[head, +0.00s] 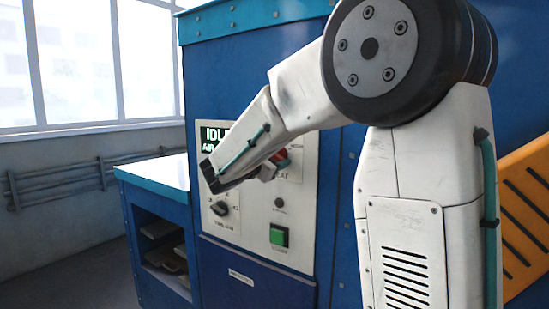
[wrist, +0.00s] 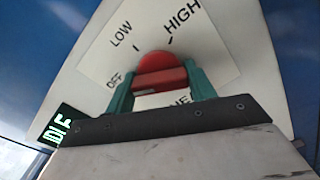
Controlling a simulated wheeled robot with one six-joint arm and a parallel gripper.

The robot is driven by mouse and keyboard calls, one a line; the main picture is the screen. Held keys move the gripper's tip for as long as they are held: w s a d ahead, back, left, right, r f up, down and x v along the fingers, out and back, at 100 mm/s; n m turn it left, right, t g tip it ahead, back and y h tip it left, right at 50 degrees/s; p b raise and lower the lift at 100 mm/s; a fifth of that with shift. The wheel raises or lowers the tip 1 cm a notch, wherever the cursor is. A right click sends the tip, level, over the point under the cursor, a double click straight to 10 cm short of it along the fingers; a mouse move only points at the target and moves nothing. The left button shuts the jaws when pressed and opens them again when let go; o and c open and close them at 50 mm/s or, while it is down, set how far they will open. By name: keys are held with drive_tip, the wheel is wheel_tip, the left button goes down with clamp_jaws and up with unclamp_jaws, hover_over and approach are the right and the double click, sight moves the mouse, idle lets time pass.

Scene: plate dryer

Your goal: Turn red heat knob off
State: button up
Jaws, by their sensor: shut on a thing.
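The red heat knob (wrist: 156,62) sits on a white dial plate (wrist: 219,65) marked OFF, LOW and HIGH, with a further label partly hidden by my gripper. Its red grip bar lies across the picture, slightly tilted. My gripper (wrist: 160,80) has its teal fingers at the left and right ends of this bar and is shut on it. I cannot tell which mark the knob points to. In the head view the red knob (head: 281,156) shows only in part behind my gripper (head: 272,168) on the control panel.
The panel (head: 254,213) also carries a display (head: 213,134) reading IDLE, partly hidden, a black selector knob (head: 220,208), a small black knob (head: 279,202) and a green button (head: 279,236). A blue bench (head: 157,171) with a shelf stands to the left.

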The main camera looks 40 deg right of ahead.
idle(0.3)
drive_tip(key=o, duration=1)
drive_tip(key=v, duration=0.7)
drive_tip(key=shift+s+a, duration=0.1)
drive_tip(key=shift+a, duration=0.3)
